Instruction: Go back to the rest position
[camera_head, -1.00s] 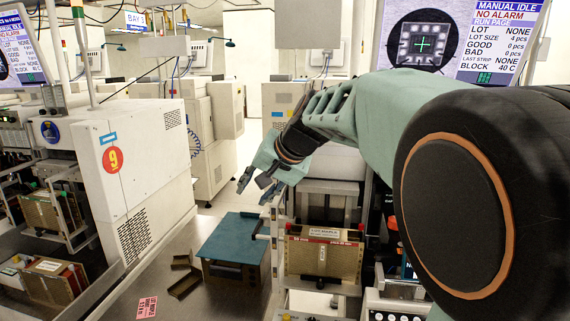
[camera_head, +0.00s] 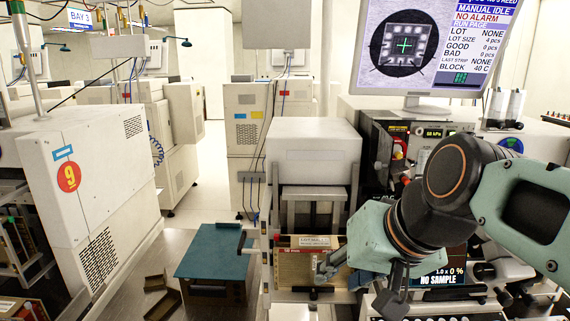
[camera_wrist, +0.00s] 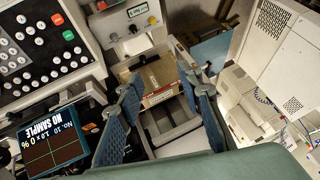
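My gripper (camera_head: 352,284) is in the lower right of the head view, in front of the machine, with the arm reaching in from the right edge. In the wrist view, the two dark blue fingers of my gripper (camera_wrist: 163,84) stand wide apart with nothing held between them. A brown magazine box (camera_head: 296,264) with a white label sits in the machine's loader, just left of my gripper. The magazine box also shows beyond the fingertips in the wrist view (camera_wrist: 158,80), apart from them. My gripper partly hides its right side in the head view.
A teal-topped box (camera_head: 213,252) and small brown open trays (camera_head: 163,304) are on the surface to the left. The "NO SAMPLE" screen (camera_wrist: 54,150) and a button panel (camera_wrist: 40,50) are near my gripper.

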